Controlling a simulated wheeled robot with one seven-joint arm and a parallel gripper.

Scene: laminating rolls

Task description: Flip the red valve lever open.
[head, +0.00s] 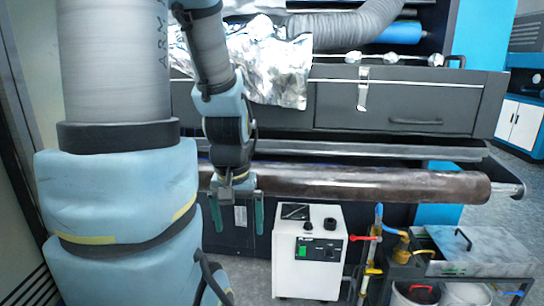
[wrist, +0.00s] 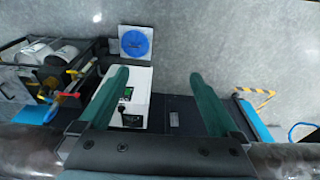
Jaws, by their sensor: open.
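The red valve lever (head: 362,238) sticks out to the left from a thin upright pipe with blue and yellow parts (head: 377,245), right of the white box. In the wrist view a small red lever (wrist: 73,72) shows at the left, by yellow pipe parts (wrist: 70,95). My gripper (head: 239,215) points down in front of the dark roller, well left of the lever. Its two green fingers are apart with nothing between them, as the wrist view (wrist: 157,78) also shows. It does not touch the lever.
A white control box (head: 308,252) stands between my gripper and the lever. A long dark roller (head: 370,185) runs across above them. A metal tank (head: 475,250) and white containers (head: 415,292) are at the lower right. Grey floor (wrist: 230,50) is open beyond the fingers.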

